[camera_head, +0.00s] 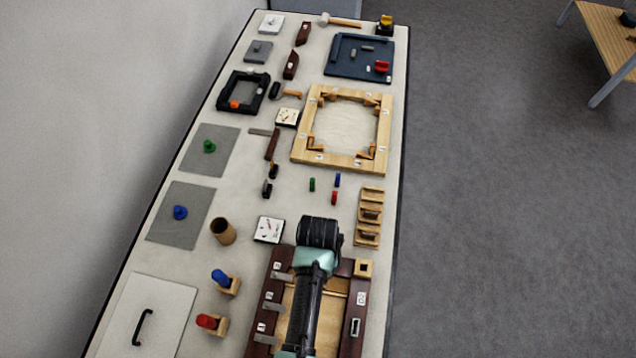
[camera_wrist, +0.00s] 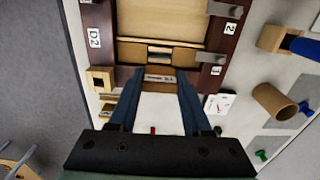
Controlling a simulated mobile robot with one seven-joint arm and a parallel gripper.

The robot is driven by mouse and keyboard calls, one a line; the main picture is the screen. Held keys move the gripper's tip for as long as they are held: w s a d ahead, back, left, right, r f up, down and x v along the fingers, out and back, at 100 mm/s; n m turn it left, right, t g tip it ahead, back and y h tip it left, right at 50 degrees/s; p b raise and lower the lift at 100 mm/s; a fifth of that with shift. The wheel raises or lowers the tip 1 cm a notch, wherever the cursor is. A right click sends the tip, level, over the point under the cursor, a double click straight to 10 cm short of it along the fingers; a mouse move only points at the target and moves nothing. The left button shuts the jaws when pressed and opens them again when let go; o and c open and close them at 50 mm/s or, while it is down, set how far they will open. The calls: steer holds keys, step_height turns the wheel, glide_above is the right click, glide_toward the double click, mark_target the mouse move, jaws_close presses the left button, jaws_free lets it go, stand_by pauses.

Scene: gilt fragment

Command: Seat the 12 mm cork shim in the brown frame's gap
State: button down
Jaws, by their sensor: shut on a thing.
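The dark brown frame (camera_head: 273,283) lies at the near end of the table around a light wooden panel. In the wrist view its side rails (camera_wrist: 98,22) run up both sides, with metal clips and a "D2" label. My gripper (camera_wrist: 160,76) has its two blue fingers at the frame's lower edge. It is shut on a small tan piece with a printed label, which looks like the cork shim (camera_wrist: 158,77). The shim lies between the fingertips, in line with the brown rail. I cannot tell whether it is in the gap or above it. In the head view my arm hides the gripper and shim.
A small square-holed wooden block (camera_head: 363,268) sits at the frame's corner. A white card (camera_head: 269,229) and a cork cylinder (camera_head: 222,231) stand close by, with a slotted wooden rack (camera_head: 369,218) to the right. A larger pale frame (camera_head: 299,145) lies farther back.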

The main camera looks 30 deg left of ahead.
steer(key=shift+f+b, duration=1.7)
steer(key=shift+f, duration=0.9)
steer(key=shift+f+b, duration=0.55)
steer(key=shift+f, duration=0.85)
steer(key=shift+c, duration=1.3)
jaws_free()
steer(key=shift+r, duration=0.15)
step_height(320, 180, up, 13)
steer(key=shift+f+b, duration=0.1)
steer(key=shift+b, duration=0.55)
